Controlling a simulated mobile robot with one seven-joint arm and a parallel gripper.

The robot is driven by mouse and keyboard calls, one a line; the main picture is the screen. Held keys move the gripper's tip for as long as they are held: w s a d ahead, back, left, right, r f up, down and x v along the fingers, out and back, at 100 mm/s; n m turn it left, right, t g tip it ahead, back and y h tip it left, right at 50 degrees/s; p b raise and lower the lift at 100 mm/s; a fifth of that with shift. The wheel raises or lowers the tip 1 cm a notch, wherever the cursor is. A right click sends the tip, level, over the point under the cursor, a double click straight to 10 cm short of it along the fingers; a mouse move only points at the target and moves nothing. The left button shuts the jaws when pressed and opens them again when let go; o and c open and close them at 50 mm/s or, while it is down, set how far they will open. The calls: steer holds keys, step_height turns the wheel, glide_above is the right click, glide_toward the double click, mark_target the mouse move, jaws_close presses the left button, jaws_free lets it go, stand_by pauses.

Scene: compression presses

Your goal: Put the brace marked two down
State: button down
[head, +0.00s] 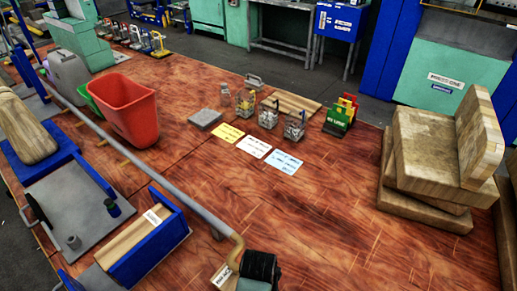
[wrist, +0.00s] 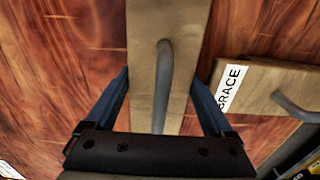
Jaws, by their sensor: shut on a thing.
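In the wrist view, a wooden brace (wrist: 171,22) with a grey bar handle runs up the middle of the picture. My gripper (wrist: 158,76) has one blue finger along each side of this brace and is shut on it. No number shows on the held brace. A second wooden block (wrist: 262,82) with a grey handle and a white label reading BRACE lies to its right. The wrist view does not show clearly whether the held brace touches the table. I cannot make out my gripper for certain in the head view.
The reddish wooden table (head: 330,225) has clear room at front centre. A red bin (head: 128,108) stands left of centre. Yellow, white and blue cards (head: 255,147) lie mid-table. Stacked wooden blocks (head: 425,140) stand at right. A blue-sided holder (head: 165,245) with a wooden board is at front left.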

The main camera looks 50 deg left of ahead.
jaws_free()
steer(key=shift+f, duration=0.1)
step_height(320, 180, up, 12)
steer(key=shift+r, duration=0.15)
stand_by(0.3)
